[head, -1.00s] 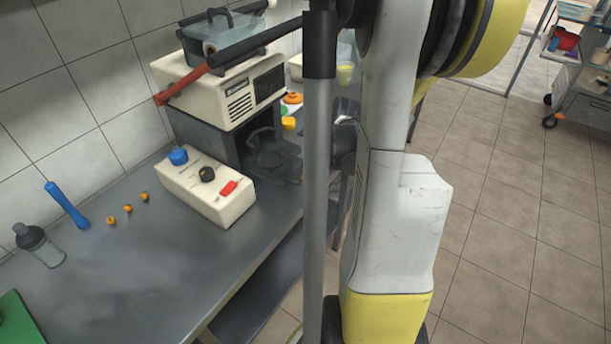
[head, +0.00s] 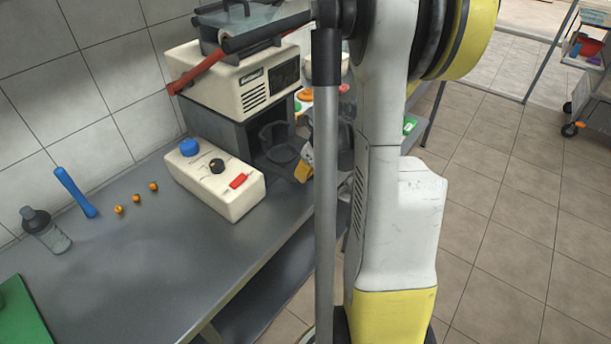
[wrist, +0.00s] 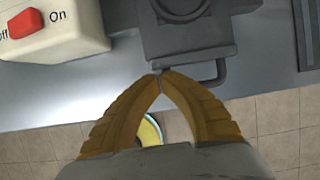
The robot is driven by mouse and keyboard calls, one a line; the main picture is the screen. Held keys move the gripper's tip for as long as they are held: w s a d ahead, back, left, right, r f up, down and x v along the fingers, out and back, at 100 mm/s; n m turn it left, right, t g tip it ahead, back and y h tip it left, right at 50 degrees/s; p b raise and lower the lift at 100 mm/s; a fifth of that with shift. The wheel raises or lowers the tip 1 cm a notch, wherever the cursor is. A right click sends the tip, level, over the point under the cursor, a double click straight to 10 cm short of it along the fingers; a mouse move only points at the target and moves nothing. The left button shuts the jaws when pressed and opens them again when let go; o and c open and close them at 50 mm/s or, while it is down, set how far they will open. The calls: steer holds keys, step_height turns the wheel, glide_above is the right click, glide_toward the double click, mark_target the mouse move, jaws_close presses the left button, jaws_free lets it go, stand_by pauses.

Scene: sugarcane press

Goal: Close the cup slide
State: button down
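The cup slide is the dark grey tray (wrist: 160,42) with a round cup ring, which sticks out of the press opening; its ring (head: 281,143) also shows in the head view. Its bar handle (wrist: 221,72) is at the front edge in the wrist view. The press (head: 235,92) is a cream box on a dark grey stand. My gripper (wrist: 160,76) has its yellow fingertips together with nothing visible between them. The tips are at the slide's front, by the left end of the handle; I cannot tell if they touch. In the head view my gripper (head: 304,170) is partly behind my arm.
A cream control box (head: 215,182) with blue and black knobs and a red switch stands left of the slide. A bottle (head: 46,232), a blue stick (head: 75,192) and small orange pieces lie farther left. The floor in front of the table's edge is clear.

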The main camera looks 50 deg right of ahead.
mark_target(273, 166)
steer(key=w, duration=0.7)
steer(key=w+a, duration=0.1)
steer(key=w, duration=0.2)
steer(key=shift+w, duration=0.4)
